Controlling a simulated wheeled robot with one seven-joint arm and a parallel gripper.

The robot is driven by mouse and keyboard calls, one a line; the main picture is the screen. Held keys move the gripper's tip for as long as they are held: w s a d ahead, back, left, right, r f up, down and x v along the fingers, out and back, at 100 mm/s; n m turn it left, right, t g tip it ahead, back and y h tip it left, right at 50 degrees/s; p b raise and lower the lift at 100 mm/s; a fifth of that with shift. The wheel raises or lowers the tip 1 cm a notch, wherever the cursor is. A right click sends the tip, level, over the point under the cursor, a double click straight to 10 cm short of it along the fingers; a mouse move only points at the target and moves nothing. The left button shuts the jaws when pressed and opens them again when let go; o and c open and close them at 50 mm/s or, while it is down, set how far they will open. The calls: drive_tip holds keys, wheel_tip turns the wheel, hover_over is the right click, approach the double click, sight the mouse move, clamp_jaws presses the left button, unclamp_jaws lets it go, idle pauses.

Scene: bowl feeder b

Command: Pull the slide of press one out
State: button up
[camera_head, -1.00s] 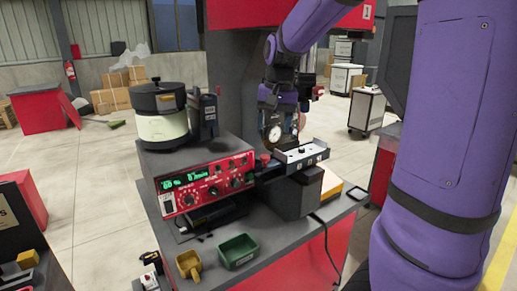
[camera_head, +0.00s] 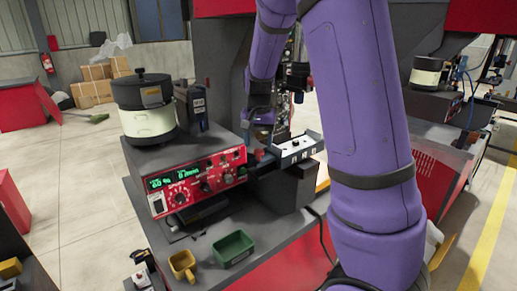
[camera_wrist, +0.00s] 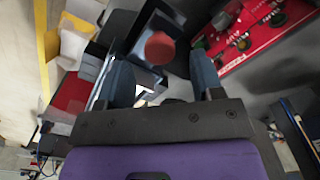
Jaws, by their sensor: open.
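The slide of the press (camera_head: 296,150) is a pale, narrow tray with dark edges beside the red control box. A red round knob (camera_head: 262,156) is at its near left end. In the wrist view the red knob (camera_wrist: 160,47) shows between the two blue-grey fingers of my gripper (camera_wrist: 161,68). The fingers are open and apart from each other. The knob appears just beyond the fingertips, and I cannot tell whether either finger touches it. In the head view my gripper (camera_head: 262,138) is low above the knob, with its fingertips mostly hidden.
A green bin (camera_head: 234,249) and a yellow scoop (camera_head: 183,265) lie on the front of the bench. My arm blocks the right side.

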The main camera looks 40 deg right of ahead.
drive_tip(key=shift+f, duration=1.45)
clamp_jaws()
drive_tip(key=a, duration=2.4)
drive_tip(key=shift+s+a, duration=0.2)
drive_tip(key=shift+s, duration=0.25)
drive_tip(key=shift+c, duration=0.4)
unclamp_jaws()
drive_tip(key=shift+a, duration=0.2)
drive_tip(key=shift+o, duration=0.4)
drive_tip(key=shift+d, duration=0.1)
drive_tip(key=shift+r, duration=0.1)
